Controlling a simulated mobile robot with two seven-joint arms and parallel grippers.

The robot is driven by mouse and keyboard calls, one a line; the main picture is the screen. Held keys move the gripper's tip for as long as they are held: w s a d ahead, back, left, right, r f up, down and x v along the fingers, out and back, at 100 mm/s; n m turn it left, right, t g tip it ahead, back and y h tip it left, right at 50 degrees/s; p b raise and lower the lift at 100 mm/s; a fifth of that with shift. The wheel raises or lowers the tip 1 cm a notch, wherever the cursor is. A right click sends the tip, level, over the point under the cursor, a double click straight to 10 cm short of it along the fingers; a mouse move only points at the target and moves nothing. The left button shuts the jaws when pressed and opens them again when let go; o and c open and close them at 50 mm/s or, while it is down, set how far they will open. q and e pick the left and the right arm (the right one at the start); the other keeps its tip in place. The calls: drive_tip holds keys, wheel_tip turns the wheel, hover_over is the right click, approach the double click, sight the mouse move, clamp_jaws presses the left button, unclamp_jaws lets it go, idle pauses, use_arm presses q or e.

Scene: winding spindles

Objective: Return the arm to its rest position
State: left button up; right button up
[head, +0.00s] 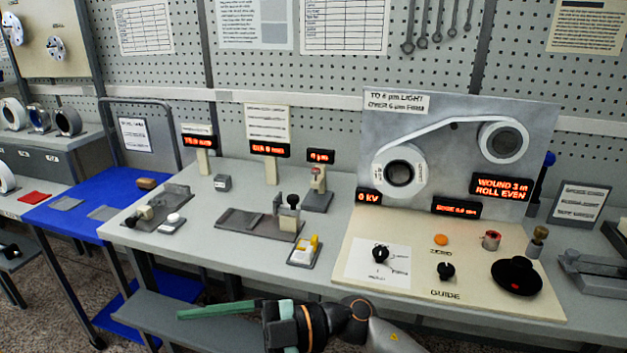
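One of my arms comes in from the bottom right, and I take it for my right arm. Its gripper (182,314) points left, in front of the grey bench (330,277) and over its lower shelf. The green fingers are seen side-on as one bar, so I cannot tell whether they are open or shut. No held object shows at the fingertips. My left arm and gripper are not in view.
The winding panel (455,120) stands at the back right, with a knob board (400,295) before it. Several small fixtures and orange displays (270,149) stand on the bench. A blue table (75,222) adjoins at left. The bench's front edge is close to the arm.

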drive_tip(key=w+d+r+m+t+y+p, duration=0.1)
drive_tip(key=w+d+r+m+t+y, duration=0.2)
drive_tip(key=m+t, duration=0.45)
drive_tip(key=w+d+f+m+t+h+p, duration=0.1)
drive_tip(key=w+d+f+m+t+h, duration=0.2)
drive_tip(key=d+f+m+t+h, duration=0.3)
drive_tip(key=w+d+f+m+t+h+p, duration=0.1)
drive_tip(key=w+d+f+m+t+h, duration=0.3)
drive_tip(key=d+f+m+t, duration=0.4)
drive_tip(key=s+d+f+m+g+h+p, duration=0.1)
drive_tip(key=s+d+f+m+g+h, duration=0.1)
drive_tip(key=s+d+f, duration=0.5)
drive_tip(key=s+d+f+m+g+h+p, duration=0.2)
drive_tip(key=s+d+f+h, duration=0.5)
drive_tip(key=s+f, duration=0.4)
drive_tip(key=f+m+g, duration=0.1)
drive_tip(key=g, duration=0.1)
drive_tip(key=shift+m+g, duration=0.35)
